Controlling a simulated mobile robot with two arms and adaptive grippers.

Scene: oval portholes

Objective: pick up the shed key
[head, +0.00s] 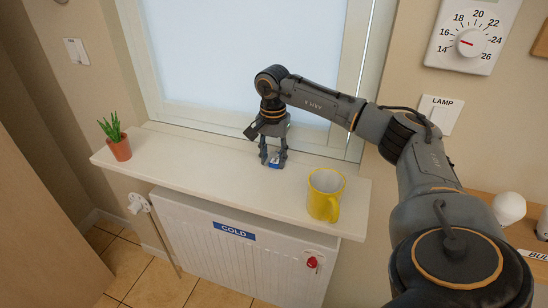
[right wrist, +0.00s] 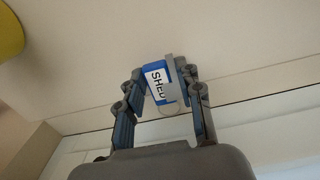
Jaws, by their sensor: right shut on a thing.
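The shed key (right wrist: 155,85) has a blue tag with a white label reading SHED and a grey metal part beside it. In the right wrist view it sits between the fingers of my right gripper (head: 273,159), which is shut on it. In the head view the blue tag (head: 275,164) shows low between the fingertips, at the white sill (head: 185,165). I cannot tell whether the key touches the sill or is just above it. My left gripper is not in view.
A yellow mug (head: 324,194) stands on the sill right of my gripper. A potted plant (head: 119,149) stands at the sill's left end. The window is behind, and a radiator marked COLD (head: 236,231) is below. The sill between plant and gripper is clear.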

